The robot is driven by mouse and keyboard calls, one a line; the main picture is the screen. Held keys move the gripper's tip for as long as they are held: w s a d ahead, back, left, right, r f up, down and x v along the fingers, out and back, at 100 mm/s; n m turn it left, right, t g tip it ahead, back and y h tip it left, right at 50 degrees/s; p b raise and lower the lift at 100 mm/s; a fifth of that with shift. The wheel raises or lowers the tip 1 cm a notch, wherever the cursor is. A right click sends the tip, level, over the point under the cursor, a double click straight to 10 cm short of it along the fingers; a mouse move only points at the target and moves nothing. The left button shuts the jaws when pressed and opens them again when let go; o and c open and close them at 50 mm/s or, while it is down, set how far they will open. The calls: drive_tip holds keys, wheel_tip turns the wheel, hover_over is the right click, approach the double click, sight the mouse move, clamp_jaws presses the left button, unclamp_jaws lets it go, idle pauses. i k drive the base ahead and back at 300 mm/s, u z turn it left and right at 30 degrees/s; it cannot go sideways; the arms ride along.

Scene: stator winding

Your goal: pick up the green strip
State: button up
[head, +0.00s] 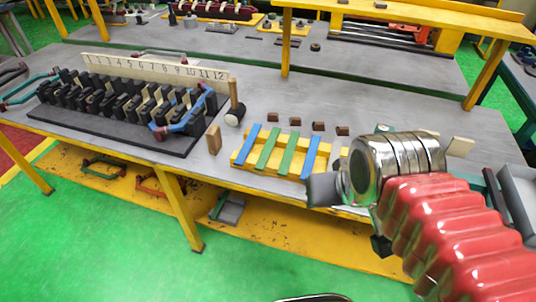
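Two green strips lie on a yellow rack near the table's front edge: the left green strip (267,148) and the right green strip (288,153). They lie side by side between a left blue strip (246,143) and a right blue strip (311,157). The yellow rack (237,165) shows at its left edge and between the strips. My gripper (322,190) is just right of and in front of the rack, near the front edge. It seems apart from the green strips. Its fingers are dark and seen from behind, so their opening is hidden.
A stator model with blue coils (185,120) and a numbered board (150,68) stands on a black base at left. A mallet (234,105) and wooden block (214,139) stand left of the rack. Several small brown blocks (318,126) lie behind it. A grey tray (515,190) is at right.

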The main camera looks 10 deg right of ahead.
sight(283, 170)
drive_tip(key=u, duration=1.25)
drive_tip(key=i, duration=0.95)
drive_tip(key=u, duration=0.05)
